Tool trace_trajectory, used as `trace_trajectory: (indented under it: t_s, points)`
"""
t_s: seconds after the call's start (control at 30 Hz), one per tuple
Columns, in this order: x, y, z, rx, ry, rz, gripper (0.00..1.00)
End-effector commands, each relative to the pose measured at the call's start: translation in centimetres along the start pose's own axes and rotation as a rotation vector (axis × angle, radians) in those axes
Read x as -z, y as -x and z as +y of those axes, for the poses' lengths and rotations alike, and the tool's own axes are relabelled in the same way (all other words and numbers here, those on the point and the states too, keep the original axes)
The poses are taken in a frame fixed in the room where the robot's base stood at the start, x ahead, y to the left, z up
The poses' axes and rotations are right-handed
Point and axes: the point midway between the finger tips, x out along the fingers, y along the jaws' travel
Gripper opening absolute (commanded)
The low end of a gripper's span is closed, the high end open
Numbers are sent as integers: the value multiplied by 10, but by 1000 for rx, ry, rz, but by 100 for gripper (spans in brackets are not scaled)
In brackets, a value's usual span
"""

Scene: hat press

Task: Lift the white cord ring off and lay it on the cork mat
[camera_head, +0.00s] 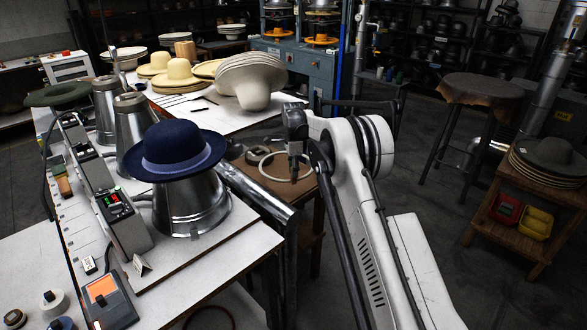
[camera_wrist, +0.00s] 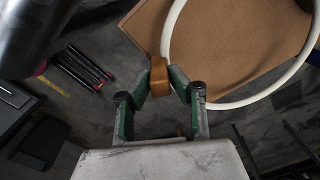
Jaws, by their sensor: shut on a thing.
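The white cord ring (camera_head: 262,166) hangs at my gripper (camera_head: 294,172) in the head view, over the brown surface of a low stand. In the wrist view, the ring (camera_wrist: 247,103) runs out to the right from my gripper (camera_wrist: 172,80). A tan block-like piece (camera_wrist: 160,76) sits between the fingertips where the ring meets them, and the fingers are closed on it. The cork mat (camera_wrist: 225,50) lies beyond and below the ring, which overlaps it in the picture. The height of the ring above the mat cannot be told.
A navy hat (camera_head: 178,145) sits on a metal form (camera_head: 190,205) on the bench, left of my arm. Pale hats (camera_head: 250,80) are stacked on a white table behind.

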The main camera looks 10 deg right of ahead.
Motion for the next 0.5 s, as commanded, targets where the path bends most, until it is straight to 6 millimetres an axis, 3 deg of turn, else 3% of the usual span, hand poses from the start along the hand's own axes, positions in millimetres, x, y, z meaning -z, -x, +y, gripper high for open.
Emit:
trace_trajectory:
  t_s: [0.5]
  points:
    - [0, -46, 0, 0, 0, 0, 0]
